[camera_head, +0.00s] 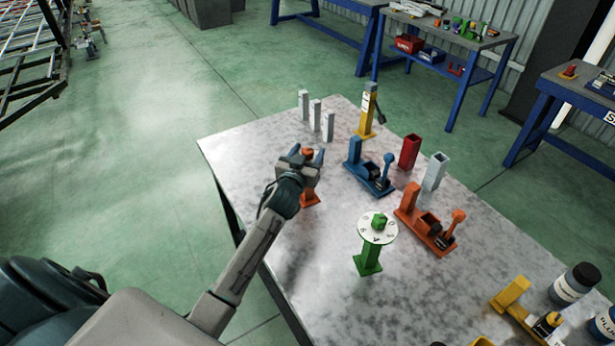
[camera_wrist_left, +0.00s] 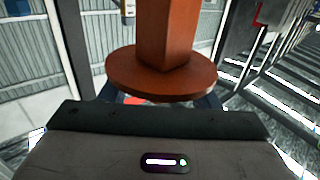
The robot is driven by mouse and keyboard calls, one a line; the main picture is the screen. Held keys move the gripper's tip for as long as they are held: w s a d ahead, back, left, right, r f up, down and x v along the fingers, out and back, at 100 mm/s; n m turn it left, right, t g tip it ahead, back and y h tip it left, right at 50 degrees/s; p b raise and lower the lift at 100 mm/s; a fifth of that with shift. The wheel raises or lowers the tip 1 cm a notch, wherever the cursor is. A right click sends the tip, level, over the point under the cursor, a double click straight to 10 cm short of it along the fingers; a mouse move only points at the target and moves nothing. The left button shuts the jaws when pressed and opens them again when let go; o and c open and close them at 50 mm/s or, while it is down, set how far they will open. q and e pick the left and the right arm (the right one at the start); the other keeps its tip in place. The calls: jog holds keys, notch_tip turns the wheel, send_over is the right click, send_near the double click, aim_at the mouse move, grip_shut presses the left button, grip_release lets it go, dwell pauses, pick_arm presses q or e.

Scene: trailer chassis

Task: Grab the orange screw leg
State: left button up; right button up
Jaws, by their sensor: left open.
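The orange screw leg stands upright on the metal table near its left edge; its orange foot (camera_head: 309,198) shows below my left gripper and a bit of its top shows between the fingers. My left gripper (camera_head: 307,157) is open, with one finger on each side of the leg's upper part. In the left wrist view a round orange flange with a square post (camera_wrist_left: 165,72) is close in front of the palm and partly hides the fingers. Whether the fingers touch the leg I cannot tell. My right gripper is not in view.
A green leg with a white disc (camera_head: 369,255) stands right of my gripper. Blue (camera_head: 369,178) and orange (camera_head: 424,227) clamp pieces stand farther right. Several grey posts (camera_head: 315,115) and a yellow post (camera_head: 367,112) stand behind. The table (camera_head: 240,150) is bare at its left corner.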

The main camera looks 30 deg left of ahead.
pick_arm(q)
jog(key=shift+s, duration=0.1)
jog(key=shift+c, duration=1.4)
grip_shut()
jog(key=shift+r, duration=0.1)
jog(key=shift+r, duration=0.1)
